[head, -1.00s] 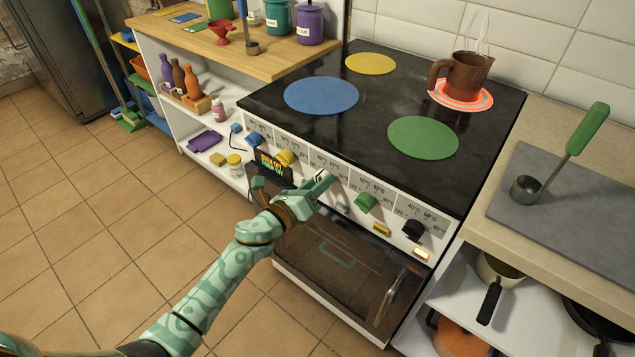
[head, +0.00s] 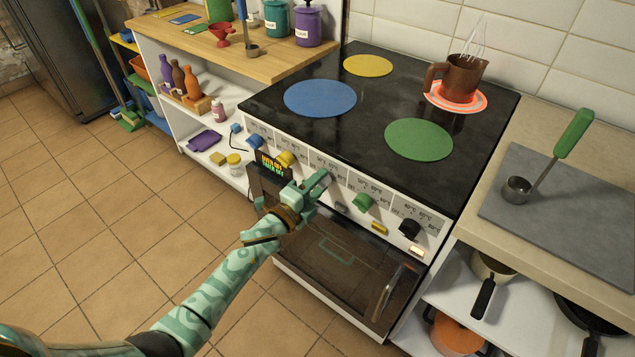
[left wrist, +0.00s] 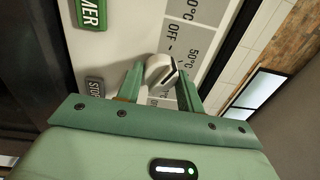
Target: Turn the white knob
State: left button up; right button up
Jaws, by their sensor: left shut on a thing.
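The white knob (left wrist: 160,72) sits on the stove's front panel, beside a grey dial scale marked OFF and 50°C. It has a dark pointer line. My left gripper (head: 317,184) is at the panel, shut on the knob, with one green finger on either side of it in the left wrist view. In the head view the gripper covers most of the knob. My right gripper is not in view.
Blue (head: 255,142), yellow (head: 285,158), green (head: 362,202) and black (head: 409,230) knobs share the panel. The oven door handle (head: 390,292) juts out below. A brown pot (head: 456,80) stands on a glowing burner (head: 470,106). The floor at left is clear.

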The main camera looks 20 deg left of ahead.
pick_arm(q)
jog(key=shift+f+n+p, duration=0.1)
jog(key=shift+n+p, duration=0.2)
jog(key=shift+n, duration=0.9)
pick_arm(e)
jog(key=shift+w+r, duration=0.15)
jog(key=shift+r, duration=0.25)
pick_arm(q)
jog(key=o, duration=1)
jog(key=p+v, duration=0.3)
jog(key=v, duration=1.3)
jog(key=shift+s, duration=0.2)
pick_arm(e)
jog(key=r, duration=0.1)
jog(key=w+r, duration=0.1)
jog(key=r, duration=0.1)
pick_arm(q)
jog(key=shift+n, duration=0.3)
